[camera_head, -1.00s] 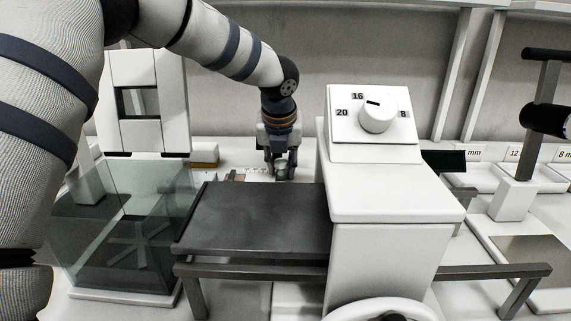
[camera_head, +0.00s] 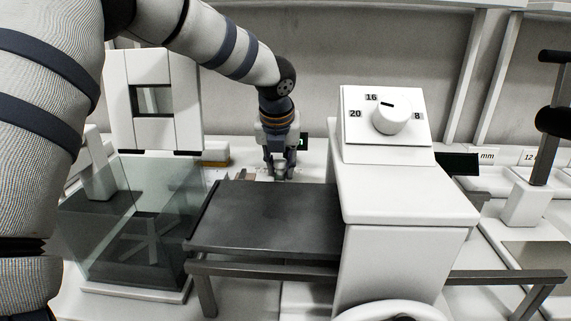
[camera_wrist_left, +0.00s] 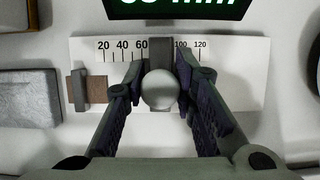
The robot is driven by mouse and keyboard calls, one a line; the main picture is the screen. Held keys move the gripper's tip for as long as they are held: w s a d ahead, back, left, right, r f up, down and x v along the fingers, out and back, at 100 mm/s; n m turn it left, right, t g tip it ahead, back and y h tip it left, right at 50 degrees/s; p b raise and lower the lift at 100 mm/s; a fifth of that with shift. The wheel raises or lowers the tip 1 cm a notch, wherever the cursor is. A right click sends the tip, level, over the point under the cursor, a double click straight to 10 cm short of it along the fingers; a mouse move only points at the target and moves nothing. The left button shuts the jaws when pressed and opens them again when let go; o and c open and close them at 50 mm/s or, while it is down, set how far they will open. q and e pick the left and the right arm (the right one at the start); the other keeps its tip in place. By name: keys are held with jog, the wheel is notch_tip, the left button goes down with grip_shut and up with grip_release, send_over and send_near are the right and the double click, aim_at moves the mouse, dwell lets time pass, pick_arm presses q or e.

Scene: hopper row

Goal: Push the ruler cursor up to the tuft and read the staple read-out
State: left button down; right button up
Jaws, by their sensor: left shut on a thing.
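The ruler (camera_wrist_left: 235,85) is a pale plate with marks from 20 to 120 in the left wrist view. Its cursor (camera_wrist_left: 160,90) has a round grey knob and a dark bar near 80, whose label is hidden. My left gripper (camera_wrist_left: 160,80) is shut on the knob, one finger on each side. The brown tuft (camera_wrist_left: 97,89) lies left of the cursor, apart from it, beside a dark grey upright bar (camera_wrist_left: 78,90). The read-out (camera_wrist_left: 180,8) shows green digits ending in "mm", cut off at the top. In the head view my left gripper (camera_head: 281,168) partly hides it.
A white housing with a dial (camera_head: 391,118) and a dark table (camera_head: 265,215) stand in front of the ruler. A glass-walled box (camera_head: 140,225) is at the left. A round dark-rimmed thing (camera_wrist_left: 312,62) is right of the ruler.

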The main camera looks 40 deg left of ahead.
pick_arm(q)
jog(key=shift+s+a, duration=0.15)
jog(key=shift+a, duration=0.2)
jog(key=shift+s+a, duration=0.4)
jog(key=shift+a, duration=0.25)
dwell(0.7)
jog(key=c, duration=1.2)
grip_release()
jog(key=shift+c, duration=0.2)
jog(key=v, duration=1.2)
